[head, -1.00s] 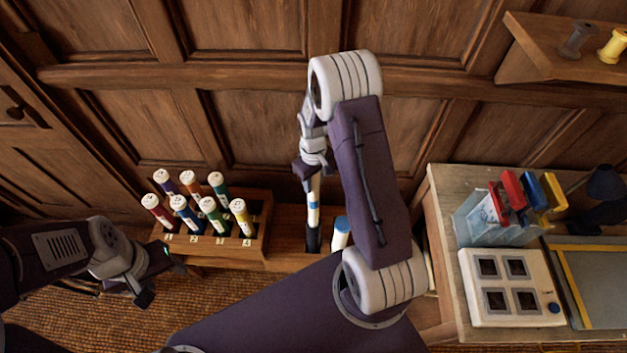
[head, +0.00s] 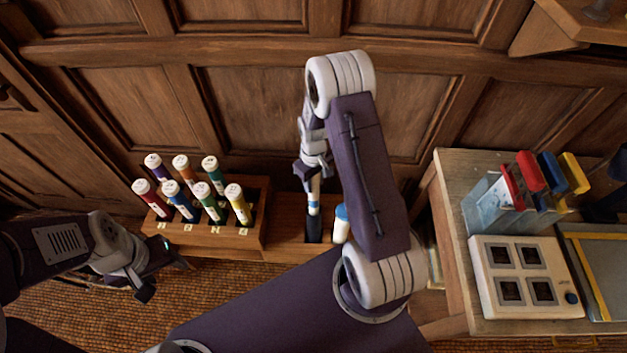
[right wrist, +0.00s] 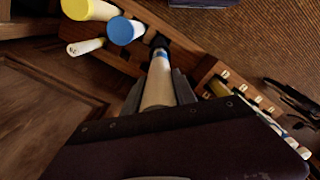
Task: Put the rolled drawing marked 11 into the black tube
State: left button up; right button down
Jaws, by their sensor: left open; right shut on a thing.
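My right gripper (head: 313,168) is shut on a white rolled drawing (head: 313,194) with a blue band, held about upright. Its lower end meets the black tube (head: 313,230) in the wooden stand and seems to be inside its mouth. In the right wrist view the roll (right wrist: 158,88) runs between the fingers down to the dark tube (right wrist: 158,43). I cannot read a number on the held roll. My left gripper (head: 168,277) is open and empty, low at the left, in front of the rack.
A wooden rack (head: 215,240) holds several capped, coloured tubes left of the black tube. A blue-capped white roll (head: 341,222) stands just right of it. A side table (head: 455,180) at the right carries a white panel (head: 520,255) and coloured clips. Panelled wall stands behind.

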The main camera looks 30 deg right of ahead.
jog(key=shift+f+b, duration=0.7)
jog(key=shift+f, duration=0.65)
jog(key=c, duration=0.9)
grip_release()
notch_tip(320, 180, up, 9)
jog(key=shift+r, duration=0.1)
